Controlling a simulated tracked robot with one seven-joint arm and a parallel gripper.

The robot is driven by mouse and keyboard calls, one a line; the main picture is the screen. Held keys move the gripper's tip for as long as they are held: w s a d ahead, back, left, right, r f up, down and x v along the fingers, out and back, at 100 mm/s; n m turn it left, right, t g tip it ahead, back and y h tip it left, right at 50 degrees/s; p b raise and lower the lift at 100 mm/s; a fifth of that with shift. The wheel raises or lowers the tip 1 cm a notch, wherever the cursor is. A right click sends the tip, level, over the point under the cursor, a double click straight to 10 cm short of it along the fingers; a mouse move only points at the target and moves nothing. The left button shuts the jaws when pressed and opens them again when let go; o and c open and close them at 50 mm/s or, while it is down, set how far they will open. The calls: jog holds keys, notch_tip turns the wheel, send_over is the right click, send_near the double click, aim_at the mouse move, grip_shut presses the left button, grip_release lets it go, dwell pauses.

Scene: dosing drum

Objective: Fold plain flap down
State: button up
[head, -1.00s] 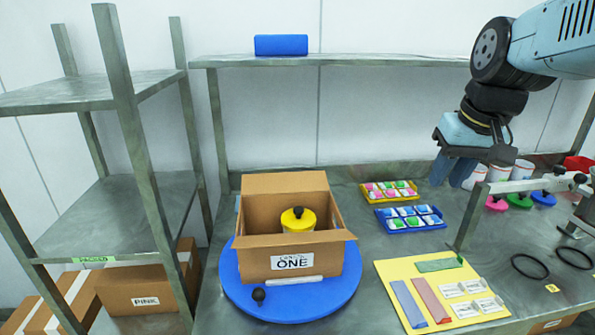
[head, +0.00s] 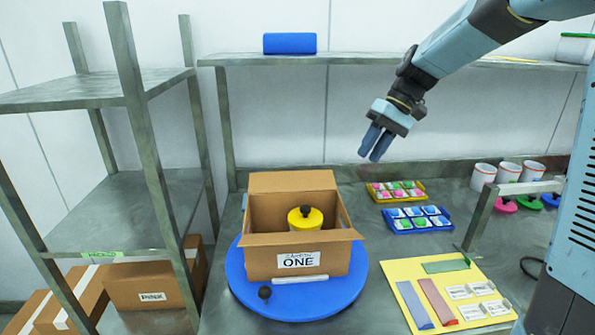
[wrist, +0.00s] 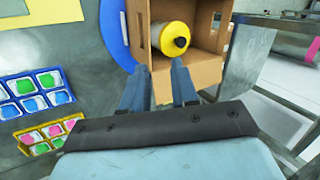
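An open cardboard box (head: 262,262) labelled ONE stands on a blue round turntable (head: 345,290). A yellow drum with a black knob (head: 305,217) sits inside it. A plain flap (head: 290,181) stands raised at the box's back edge. Another flap (head: 300,237) sticks outward along the front, above the label. My gripper (head: 370,158) is in the air, above and to the right of the box, apart from it. In the wrist view its two fingers (wrist: 160,88) are spread with nothing between them, and the drum (wrist: 167,42) and box (wrist: 205,65) show beyond the fingertips.
Blue (head: 415,220) and yellow (head: 395,191) trays of small pieces lie right of the box. A yellow mat (head: 400,272) with strips and cards is at front right. A metal shelf rack (head: 130,95) stands at left. A shelf (head: 350,58) with a blue block (head: 290,43) runs behind.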

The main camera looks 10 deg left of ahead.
aim_at(292, 181)
jog(key=w+a+f+n+g+y, duration=0.2)
jog(key=w+a+f+y, duration=0.15)
jog(key=w, duration=0.25)
jog(key=w+a+f+n+g+y, duration=0.1)
jog(key=w+a+f+g+y, duration=0.2)
jog(key=w, duration=0.4)
jog(key=w+a+f+n+g+y, duration=0.2)
jog(key=w+f, duration=0.3)
jog(key=w, duration=0.1)
jog(key=x, duration=1.3)
jog(key=shift+s, duration=0.25)
jog(key=shift+c, duration=0.3)
grip_shut()
